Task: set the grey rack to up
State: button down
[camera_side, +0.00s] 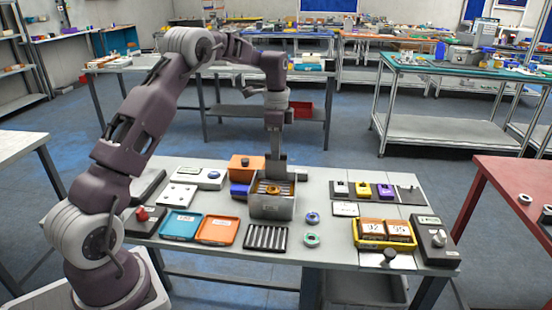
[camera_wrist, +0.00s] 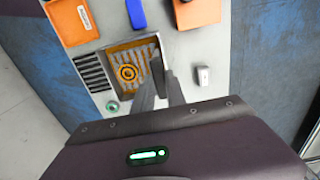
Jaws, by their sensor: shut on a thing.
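The grey rack (camera_side: 272,211) is an open metal box with a ribbed floor, standing near the middle of the table. It also shows in the wrist view (camera_wrist: 151,42). My gripper (camera_side: 277,172) points down at the rack's back edge in the side view. In the wrist view its fingers (camera_wrist: 162,75) straddle the rack's right wall and are shut on it. The fingers hide part of that wall. I cannot tell whether the rack is tilted.
An orange box (camera_side: 245,167) and a blue block (camera_side: 238,189) stand close behind and left of the rack. Blue (camera_side: 181,224) and orange (camera_side: 217,230) trays lie left. A dark slotted holder (camera_side: 267,238) lies in front. Loose rings (camera_side: 312,240) and a yellow tray (camera_side: 384,246) are right.

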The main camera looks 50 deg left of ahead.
jog(key=shift+r, duration=0.65)
jog(key=c, duration=1.4)
grip_release()
jog(key=shift+o, duration=0.2)
notch_tip(320, 180, up, 7)
jog(key=shift+r, duration=0.1)
